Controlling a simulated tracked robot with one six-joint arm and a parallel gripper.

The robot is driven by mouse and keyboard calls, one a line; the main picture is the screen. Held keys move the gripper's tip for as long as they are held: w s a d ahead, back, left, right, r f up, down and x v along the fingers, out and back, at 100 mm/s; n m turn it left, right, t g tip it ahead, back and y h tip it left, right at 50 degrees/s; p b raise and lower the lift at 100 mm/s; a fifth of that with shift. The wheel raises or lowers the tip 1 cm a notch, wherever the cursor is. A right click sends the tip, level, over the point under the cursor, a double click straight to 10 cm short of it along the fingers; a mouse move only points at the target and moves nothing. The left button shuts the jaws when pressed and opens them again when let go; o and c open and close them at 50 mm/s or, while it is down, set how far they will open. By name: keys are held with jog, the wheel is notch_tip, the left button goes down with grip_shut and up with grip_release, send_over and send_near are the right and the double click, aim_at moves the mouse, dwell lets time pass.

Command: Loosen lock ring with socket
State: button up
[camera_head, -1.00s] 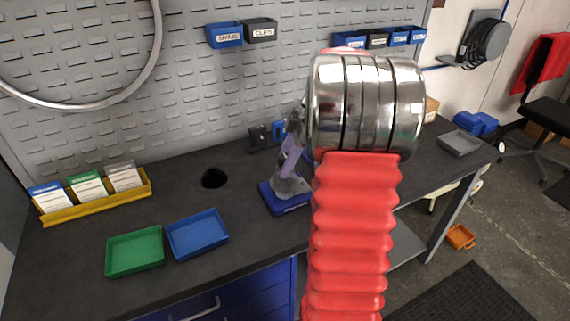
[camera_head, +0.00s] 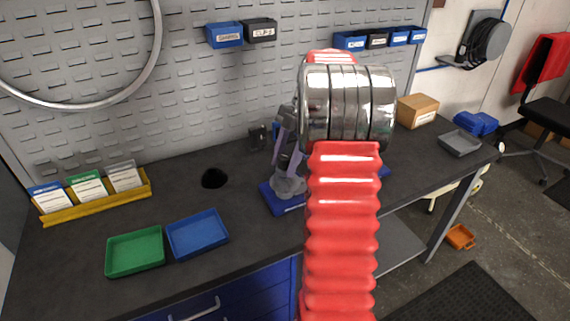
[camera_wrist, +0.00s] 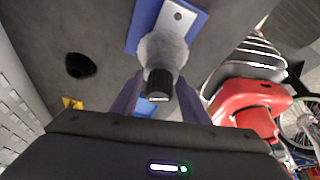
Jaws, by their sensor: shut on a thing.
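A grey rounded piece (camera_head: 289,188) stands on a blue base plate (camera_head: 283,205) on the dark workbench. In the wrist view the grey piece (camera_wrist: 163,47) sits on the blue plate (camera_wrist: 196,20), with a black cylindrical socket (camera_wrist: 158,84) in line with it on the side toward my camera. My gripper (camera_wrist: 157,92) has its two purple fingers on either side of the socket and is shut on it. In the head view my gripper (camera_head: 284,165) is just above the grey piece. The lock ring cannot be made out. Whether the socket touches the grey piece cannot be told.
A green tray (camera_head: 134,252) and a blue tray (camera_head: 197,235) lie at the front left. A dark hole (camera_head: 214,178) and a yellow card holder (camera_head: 97,200) are behind them. A cardboard box (camera_head: 417,110) and a grey tray (camera_head: 459,144) stand at the right.

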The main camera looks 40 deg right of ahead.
jog(key=shift+s+f+n+g, duration=0.15)
jog(key=shift+n+g, duration=0.1)
jog(key=shift+n, duration=0.35)
jog(key=shift+w+f+n+g, duration=0.1)
jog(key=shift+n+g, duration=0.15)
jog(key=shift+n, duration=0.35)
jog(key=shift+r, duration=0.3)
jog(key=shift+r, duration=0.5)
jog(key=shift+r, duration=0.35)
jog(key=m+t, duration=0.1)
jog(key=m, duration=0.1)
jog(key=shift+m, duration=0.3)
jog(key=shift+m+t, duration=0.7)
jog(key=shift+m, duration=1)
